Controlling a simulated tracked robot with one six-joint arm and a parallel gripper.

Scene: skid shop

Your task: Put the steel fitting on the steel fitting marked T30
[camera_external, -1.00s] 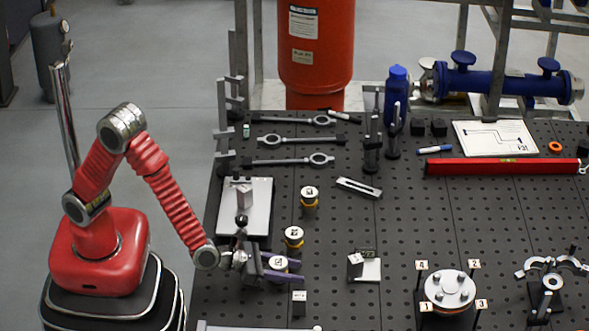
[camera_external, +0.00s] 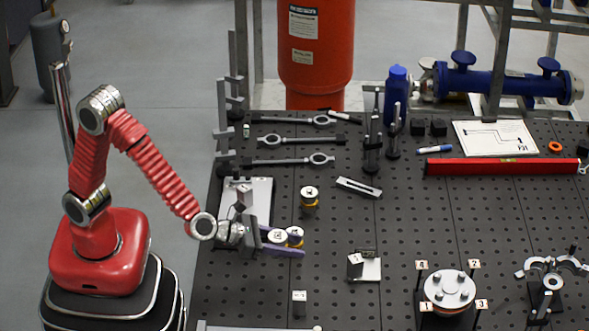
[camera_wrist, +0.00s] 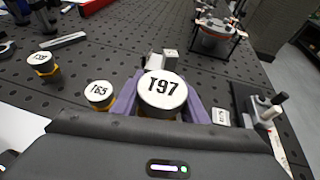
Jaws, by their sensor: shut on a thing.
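My gripper (camera_external: 283,247) is shut on a steel fitting (camera_wrist: 162,90) with a white top marked T97, held upright between purple fingers. In the outside view the held fitting (camera_external: 277,238) is above the board and partly covers a second fitting (camera_external: 296,234). That one is marked T65 in the wrist view (camera_wrist: 99,93), to the left of my gripper. A third fitting (camera_external: 309,197) stands farther back on the board. In the wrist view it is at far left (camera_wrist: 41,63); its small label seems to read T30. Its top is free.
A small grey block (camera_external: 299,303) stands near the front. A plate with a block (camera_external: 366,268) is to the right, and a bolted flange (camera_external: 450,290) with number tags beyond it. A slotted bar (camera_external: 358,188) lies behind. The board between is clear.

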